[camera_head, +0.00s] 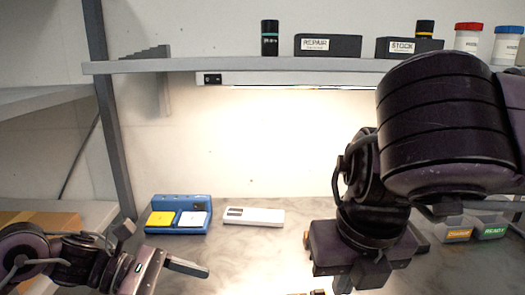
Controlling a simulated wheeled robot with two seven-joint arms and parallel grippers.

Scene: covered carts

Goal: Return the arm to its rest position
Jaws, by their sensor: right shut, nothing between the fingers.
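My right arm comes in from the right, bent over the worktop, with its large dark upper link covering part of the shelf. My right gripper (361,280) points down above the worktop, its fingers together with nothing between them. My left gripper (187,267) is low at the left; one finger shows clearly, pointing right.
On the worktop (265,265) stand a blue case (180,213) with yellow and white squares, and a white device (253,216). Clear bins (490,227) are at right. The shelf (290,65) above holds a dark bottle (270,38), REPAIR (328,45) and STOCK (402,47) boxes, and lidded jars (468,40).

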